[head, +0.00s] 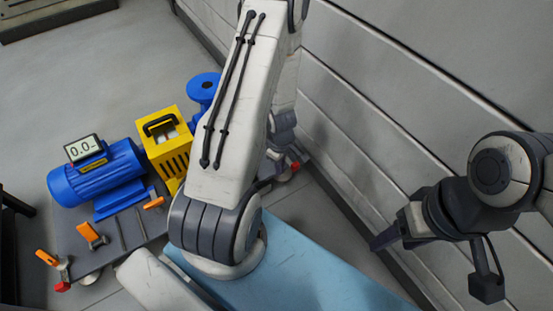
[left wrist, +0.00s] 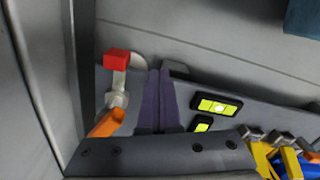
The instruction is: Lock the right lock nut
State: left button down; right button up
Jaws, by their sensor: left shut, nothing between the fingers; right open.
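In the left wrist view, a metal lock nut (left wrist: 118,98) sits on a jack bolt with a red tip (left wrist: 117,60). An orange lever (left wrist: 105,123) stands beside the nut. My left gripper (left wrist: 160,90) is shut and empty, to the right of the nut and lever in that view, with a visible gap between. In the head view my left arm hides most of this corner; a red tip (head: 295,166) shows past it. My right gripper (head: 385,239) is open and empty by the wall, away from the skid.
The skid (head: 85,268) carries a blue motor (head: 105,175) with a display (head: 83,148), a yellow guard (head: 165,140) and a blue pump (head: 203,88). Orange levers (head: 92,236) stand at its near side. Two yellow-green levels (left wrist: 218,107) lie near my left fingers. A panelled wall (head: 370,110) bounds the right.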

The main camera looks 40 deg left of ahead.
pick_arm(q)
notch_tip(320, 180, up, 7)
jog(key=p, duration=0.6)
jog(key=shift+p, duration=0.3)
jog(key=d+r+m+h+p, duration=0.2)
jog(key=d+r+m+p, duration=0.4)
jog(key=d+r+m, duration=0.9)
jog(key=s+d+r+m+p, duration=0.15)
jog(key=s+d+r, duration=0.3)
jog(key=r, duration=0.45)
jog(key=s+d+r+m+p, duration=0.1)
jog(key=s+d+r+m, duration=0.15)
jog(key=d+r, duration=0.45)
jog(key=s+a+r+m+p, duration=0.3)
jog(key=s+r+m, duration=0.2)
jog(key=s+r, duration=0.4)
notch_tip(320, 180, up, 38)
jog(key=y+p, duration=0.1)
jog(key=p, duration=3.7)
jog(key=shift+m, duration=0.3)
